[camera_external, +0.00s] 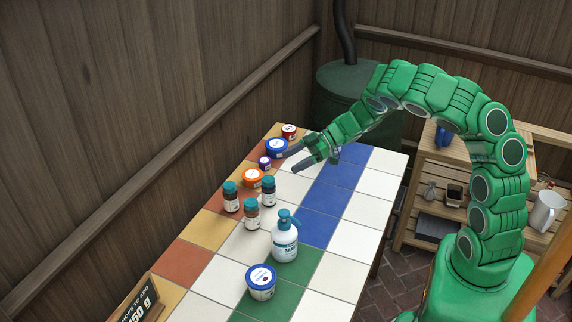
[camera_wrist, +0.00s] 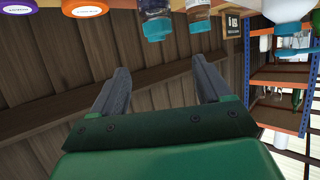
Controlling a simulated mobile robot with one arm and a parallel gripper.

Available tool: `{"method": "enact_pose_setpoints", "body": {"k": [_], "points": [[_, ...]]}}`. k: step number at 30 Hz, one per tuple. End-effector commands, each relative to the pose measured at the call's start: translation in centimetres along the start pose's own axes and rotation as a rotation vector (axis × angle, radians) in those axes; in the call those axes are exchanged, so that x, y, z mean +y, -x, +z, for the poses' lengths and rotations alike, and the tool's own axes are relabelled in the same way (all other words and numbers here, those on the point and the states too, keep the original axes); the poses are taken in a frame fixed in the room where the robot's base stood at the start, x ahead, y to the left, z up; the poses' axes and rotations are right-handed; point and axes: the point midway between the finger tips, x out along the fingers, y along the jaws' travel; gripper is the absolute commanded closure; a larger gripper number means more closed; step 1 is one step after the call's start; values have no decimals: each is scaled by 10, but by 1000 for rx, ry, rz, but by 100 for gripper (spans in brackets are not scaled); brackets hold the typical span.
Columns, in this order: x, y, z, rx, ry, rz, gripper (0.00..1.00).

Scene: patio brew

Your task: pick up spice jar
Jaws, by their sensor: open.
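Three small brown jars with teal lids, which look like the spice jars, stand upright on the tiled table: a left one (camera_external: 231,198), a front one (camera_external: 251,215) and a right one (camera_external: 268,192). Two teal-lidded jars, one (camera_wrist: 156,22) and another (camera_wrist: 198,18), show at the top of the wrist view, cut off by its edge. My gripper (camera_external: 288,163) is open over the table's far part, beyond these jars and apart from them. In the wrist view its fingers (camera_wrist: 160,66) are spread with nothing between them.
Near my gripper stand blue-lidded (camera_external: 277,147), red-lidded (camera_external: 289,131), purple-lidded (camera_external: 265,162) and orange-lidded (camera_external: 252,178) containers. A white pump bottle (camera_external: 285,242) and white tub (camera_external: 261,284) stand nearer the front. A wooden wall borders the left. The table's right side is clear.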

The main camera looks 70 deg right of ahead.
Motion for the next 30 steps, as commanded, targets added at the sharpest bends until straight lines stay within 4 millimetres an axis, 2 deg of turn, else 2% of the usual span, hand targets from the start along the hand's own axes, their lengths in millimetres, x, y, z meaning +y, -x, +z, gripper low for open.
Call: {"method": "enact_pose_setpoints", "body": {"k": [8,23,30], "points": [[0,9,-21,0,1,0,23],[-14,-44,-48,46,4,-162,23],[-20,-80,-70,71,25,-285,23]]}}
